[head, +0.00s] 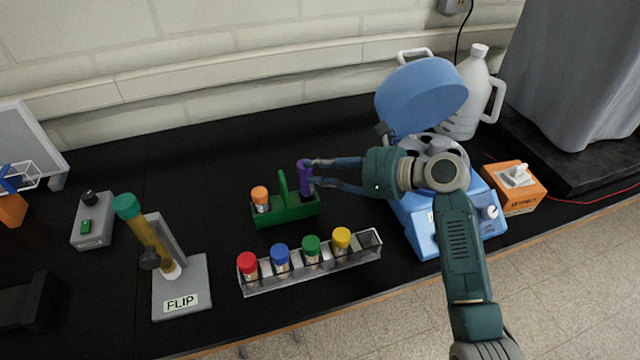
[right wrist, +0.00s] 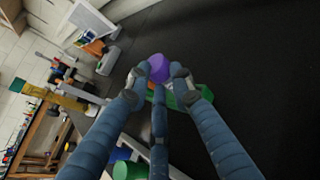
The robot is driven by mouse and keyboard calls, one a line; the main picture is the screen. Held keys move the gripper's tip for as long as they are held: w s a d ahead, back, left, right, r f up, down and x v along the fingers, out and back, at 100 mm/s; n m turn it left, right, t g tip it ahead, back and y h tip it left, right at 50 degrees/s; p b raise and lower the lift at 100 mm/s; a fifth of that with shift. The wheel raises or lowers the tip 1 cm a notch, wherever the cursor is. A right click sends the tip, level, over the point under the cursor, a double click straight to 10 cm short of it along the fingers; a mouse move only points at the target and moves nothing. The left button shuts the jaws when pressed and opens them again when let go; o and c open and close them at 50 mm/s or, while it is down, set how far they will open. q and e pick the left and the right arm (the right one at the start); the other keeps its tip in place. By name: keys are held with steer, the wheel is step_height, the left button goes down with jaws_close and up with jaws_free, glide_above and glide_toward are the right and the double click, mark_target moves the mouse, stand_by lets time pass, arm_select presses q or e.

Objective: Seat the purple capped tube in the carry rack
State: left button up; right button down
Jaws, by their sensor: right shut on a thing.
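The purple capped tube (head: 305,172) is upright at the right end of the green carry rack (head: 285,212), beside the rack's handle. Whether its bottom is fully down in the rack cannot be told. My right gripper (head: 312,171) is shut on the purple tube, coming in from the right. In the right wrist view the purple cap (right wrist: 158,67) shows between the fingertips, with part of the green rack behind. An orange capped tube (head: 260,197) stands in the rack's left end. My left gripper is not in view.
A clear rack (head: 312,270) with red, blue, green and yellow capped tubes lies in front. A blue centrifuge (head: 420,225) with its lid raised is at right. A flip stand (head: 182,288) holding a teal capped tube is at left. Bench behind the carry rack is clear.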

mark_target(312, 186)
steer(key=shift+f, duration=2.65)
steer(key=c, duration=1.5)
jaws_free()
steer(key=shift+b+v, duration=0.7)
steer(key=shift+v, duration=5.4)
steer(key=shift+f, duration=0.1)
